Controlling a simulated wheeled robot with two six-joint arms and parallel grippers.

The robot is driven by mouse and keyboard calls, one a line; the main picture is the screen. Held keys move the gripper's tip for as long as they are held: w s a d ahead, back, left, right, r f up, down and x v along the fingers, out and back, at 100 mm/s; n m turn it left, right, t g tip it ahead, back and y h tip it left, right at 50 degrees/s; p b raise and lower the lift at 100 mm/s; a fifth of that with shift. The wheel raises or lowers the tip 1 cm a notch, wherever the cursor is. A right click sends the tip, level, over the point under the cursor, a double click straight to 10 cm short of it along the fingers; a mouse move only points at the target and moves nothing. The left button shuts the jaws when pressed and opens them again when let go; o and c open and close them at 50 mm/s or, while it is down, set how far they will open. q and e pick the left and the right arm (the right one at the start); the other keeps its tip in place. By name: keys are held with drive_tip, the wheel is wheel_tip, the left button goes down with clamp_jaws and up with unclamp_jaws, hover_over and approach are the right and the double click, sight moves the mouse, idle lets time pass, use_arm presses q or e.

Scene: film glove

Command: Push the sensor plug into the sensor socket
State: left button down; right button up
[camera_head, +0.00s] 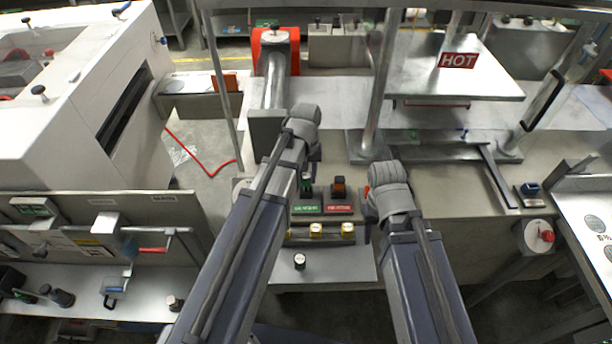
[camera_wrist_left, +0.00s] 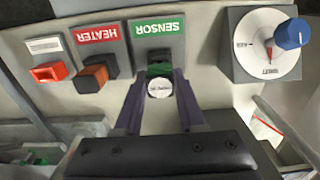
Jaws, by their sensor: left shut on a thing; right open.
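My left gripper (camera_wrist_left: 160,85) is shut on the sensor plug (camera_wrist_left: 160,90), whose round pale end shows between the two fingers in the left wrist view. Green parts (camera_wrist_left: 158,69) lie directly beyond that end, below the green SENSOR label (camera_wrist_left: 158,28). I cannot tell there where plug ends and sensor socket begins, or how deep the plug sits. In the head view the SENSOR label (camera_head: 306,208) is beside my left wrist, which hides most of the gripper. My right gripper (camera_head: 370,228) is open, right of the panel, its fingers mostly hidden.
A brown-orange heater plug (camera_wrist_left: 95,76) sits by the red HEATER label (camera_wrist_left: 103,36), beside an orange-red socket (camera_wrist_left: 50,72). A dial with a blue knob (camera_wrist_left: 291,34) stands on the other side. A metal post (camera_head: 380,90) rises behind.

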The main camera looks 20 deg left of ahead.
sight(306, 176)
use_arm(q)
drive_tip(key=shift+f+b, duration=0.9)
drive_tip(key=shift+f, duration=0.05)
drive_tip(key=shift+c, duration=2.1)
unclamp_jaws()
drive_tip(key=shift+r, duration=0.15)
wheel_tip(306, 176, up, 8)
drive_tip(key=p, duration=0.8)
drive_tip(key=shift+f, duration=0.25)
drive_tip(key=s+d+f+m+y+b, duration=0.1)
drive_tip(key=s+d+f+m+b, duration=0.2)
drive_tip(key=s+d+m, duration=0.4)
drive_tip(key=s+d, duration=0.3)
drive_tip(key=s, duration=0.4)
drive_tip(key=shift+d+f+b, duration=0.15)
drive_tip(key=shift+d+b, duration=0.1)
drive_tip(key=shift+b, duration=0.05)
